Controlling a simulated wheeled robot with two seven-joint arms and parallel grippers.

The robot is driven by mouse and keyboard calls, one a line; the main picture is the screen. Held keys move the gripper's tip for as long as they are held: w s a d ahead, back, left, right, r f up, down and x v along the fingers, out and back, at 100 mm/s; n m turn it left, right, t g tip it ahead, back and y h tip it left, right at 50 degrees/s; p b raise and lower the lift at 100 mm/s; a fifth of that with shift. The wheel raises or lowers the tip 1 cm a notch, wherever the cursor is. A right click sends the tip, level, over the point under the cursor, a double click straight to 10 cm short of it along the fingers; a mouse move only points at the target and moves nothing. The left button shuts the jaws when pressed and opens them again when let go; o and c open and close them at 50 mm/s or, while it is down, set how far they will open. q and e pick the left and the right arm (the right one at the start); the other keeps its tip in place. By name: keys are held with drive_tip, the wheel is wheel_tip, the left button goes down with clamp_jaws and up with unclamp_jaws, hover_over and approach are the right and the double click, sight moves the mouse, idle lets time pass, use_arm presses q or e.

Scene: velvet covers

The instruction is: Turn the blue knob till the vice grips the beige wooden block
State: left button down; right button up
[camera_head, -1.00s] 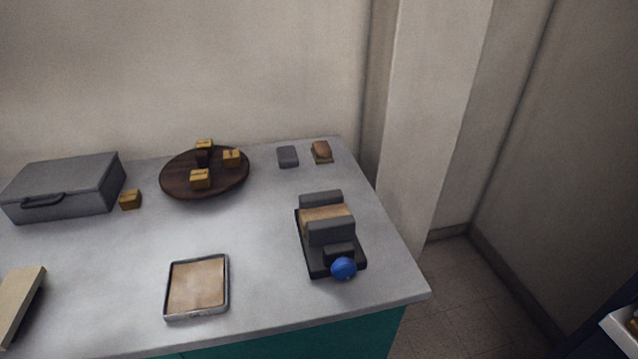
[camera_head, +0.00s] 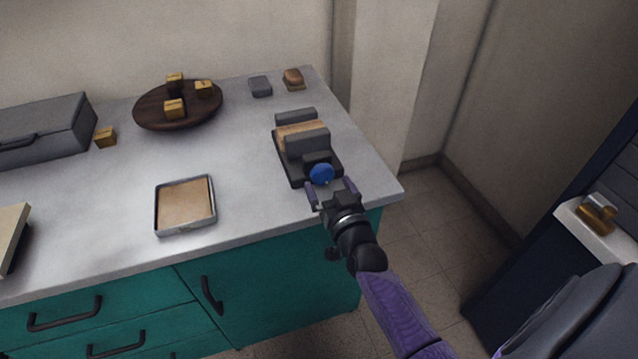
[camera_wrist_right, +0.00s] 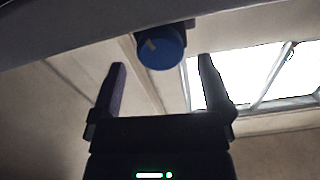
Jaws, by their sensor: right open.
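The dark grey vice (camera_head: 306,145) stands near the right edge of the grey worktop, with the beige wooden block (camera_head: 298,133) between its jaws. Whether the jaws touch the block, I cannot tell. The blue knob (camera_head: 321,174) is on the vice's near end; it also shows in the right wrist view (camera_wrist_right: 160,48), with a pale mark on its face. My right gripper (camera_head: 334,190) is open at the worktop's front edge, its fingers pointing at the knob. In the right wrist view the knob is beyond the fingertips (camera_wrist_right: 161,60), apart from them. My left gripper is not in view.
A shallow metal tray (camera_head: 186,231) lies left of the vice. A round dark wooden board (camera_head: 150,117) with several small yellow blocks, a grey case (camera_head: 45,130) and two small items stand farther back. Teal drawers (camera_head: 250,290) are below the worktop.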

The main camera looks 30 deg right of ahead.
sight(324, 178)
drive_tip(key=x, duration=0.3)
drive_tip(key=shift+b, duration=0.35)
drive_tip(key=c, duration=1.2)
drive_tip(key=shift+r+m+p, duration=0.1)
drive_tip(key=shift+m+p, duration=0.2)
drive_tip(key=shift+m, duration=1.1)
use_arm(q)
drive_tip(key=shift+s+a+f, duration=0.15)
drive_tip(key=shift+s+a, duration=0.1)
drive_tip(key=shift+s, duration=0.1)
use_arm(e)
drive_tip(key=o, duration=1.2)
